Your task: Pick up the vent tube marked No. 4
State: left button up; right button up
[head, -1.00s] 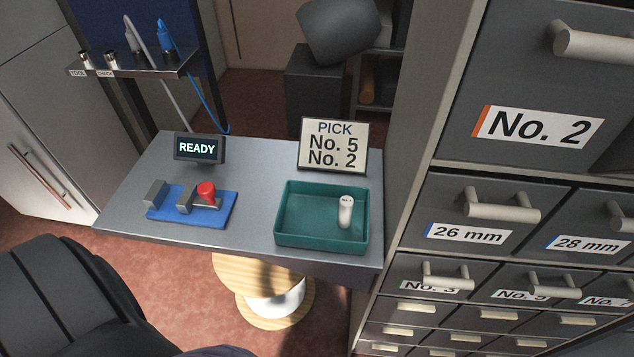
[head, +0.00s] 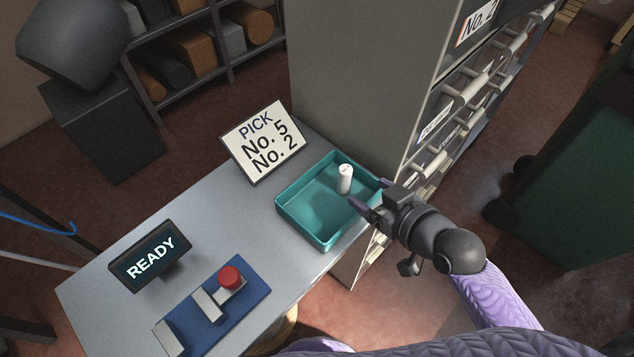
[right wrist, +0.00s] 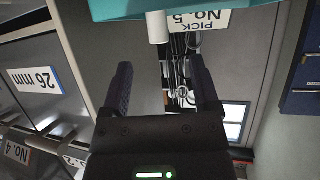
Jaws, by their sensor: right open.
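A white upright tube (head: 345,179) stands in the teal tray (head: 309,236) on the grey table; its marking is too small to read, so I cannot tell whether it is No. 4. It also shows at the top of the right wrist view (right wrist: 157,27), by the tray (right wrist: 118,10). My right gripper (head: 366,204) is open and empty at the tray's right side, close to the tube but apart from it. Its two fingers (right wrist: 160,72) are spread in the right wrist view. My left gripper is not in view.
A sign (head: 263,142) reading PICK No. 5 No. 2 stands behind the tray. A READY display (head: 150,257) and a blue fixture with a red knob (head: 230,277) are on the table.

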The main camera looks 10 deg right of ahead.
aim_at(350, 174)
jog(key=b+x, duration=0.1)
jog(key=x, duration=0.2)
jog(key=b+x, duration=0.1)
jog(key=x, duration=0.2)
jog(key=r+b+x, duration=0.1)
jog(key=x, duration=0.2)
jog(key=shift+w+a+f, duration=0.1)
jog(key=shift+w+f, duration=0.1)
jog(key=shift+w, duration=0.4)
jog(key=shift+r+t+y, duration=0.1)
jog(key=shift+t+y, duration=0.2)
jog(key=shift+c, duration=0.5)
jog(key=c, duration=0.7)
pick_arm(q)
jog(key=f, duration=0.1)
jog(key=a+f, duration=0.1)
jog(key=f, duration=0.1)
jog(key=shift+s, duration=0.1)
pick_arm(e)
grip_shut()
